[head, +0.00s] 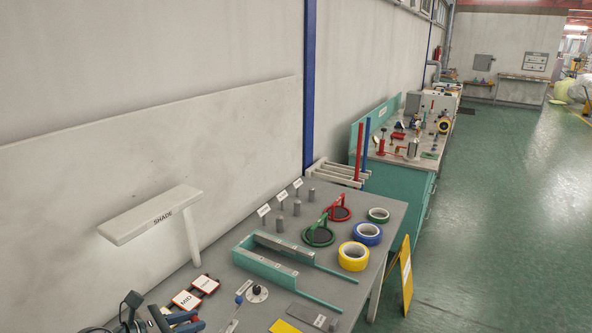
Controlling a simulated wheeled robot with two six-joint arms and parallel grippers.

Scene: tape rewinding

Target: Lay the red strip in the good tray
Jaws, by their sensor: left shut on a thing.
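My left gripper (150,316) is at the bottom left edge of the head view, dark and partly cut off. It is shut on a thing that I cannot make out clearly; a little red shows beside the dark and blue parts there. Just beyond it on the bench lie two red-edged dark pieces with white labels, one (186,300) reading MID and another (205,284) behind it. I cannot pick out the red strip for certain. No tray's label reads clearly as good. My right gripper is not in view.
A white SHADE stand (150,215) rises at the left.

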